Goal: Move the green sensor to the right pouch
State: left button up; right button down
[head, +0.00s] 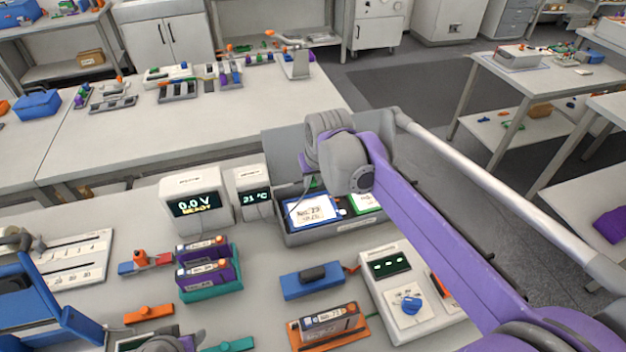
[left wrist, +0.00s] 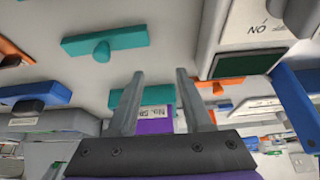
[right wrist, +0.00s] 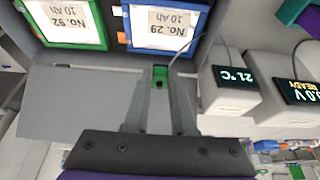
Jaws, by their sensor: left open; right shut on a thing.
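My right gripper (right wrist: 159,72) is shut on the small green sensor (right wrist: 160,80), whose body shows between the fingers in the right wrist view. A bit of green also shows below the wrist in the head view (head: 316,184). The gripper is at the box's rear, nearer the blue-edged left pouch No. 29 (head: 311,212) than the green-edged right pouch No. 92 (head: 364,203). In the right wrist view, No. 29 (right wrist: 165,28) is right and No. 92 (right wrist: 65,22) left. My left gripper (left wrist: 161,72) is open and empty above the bench.
The pouches lie in a grey open box (head: 335,235) with its lid raised behind. A temperature meter reading 21 °C (head: 254,197) and a voltage meter (head: 196,203) stand left of it. A cycler panel (head: 405,300) and blue block (head: 312,283) are in front.

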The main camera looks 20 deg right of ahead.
pick_arm(q)
jog(key=r, duration=0.1)
jog(key=w+r+p, duration=0.1)
jog(key=r+p, duration=0.1)
jog(key=shift+w+r, duration=0.15)
jog(key=shift+w, duration=0.1)
jog(key=shift+s+f+b, duration=0.3)
jog(key=shift+f+b, duration=0.1)
jog(key=shift+f, duration=0.25)
jog(key=shift+s+f+b, duration=0.3)
jog(key=shift+f+b, duration=0.05)
jog(key=shift+f, duration=0.25)
pick_arm(e)
jog(key=shift+w+d+f, duration=0.1)
jog(key=shift+d+f, duration=1)
jog(key=shift+d, duration=1.95)
jog(key=shift+w+d+f, duration=0.1)
jog(key=shift+d+f, duration=1)
jog(key=shift+d, duration=1.95)
jog(key=shift+w+d+f, duration=0.1)
jog(key=shift+d+f, duration=1)
jog(key=shift+d, duration=1.95)
pick_arm(q)
jog(key=shift+s+f+b, duration=0.3)
jog(key=shift+f+b, duration=0.3)
jog(key=shift+f, duration=0.2)
pick_arm(e)
jog(key=shift+f, duration=1.1)
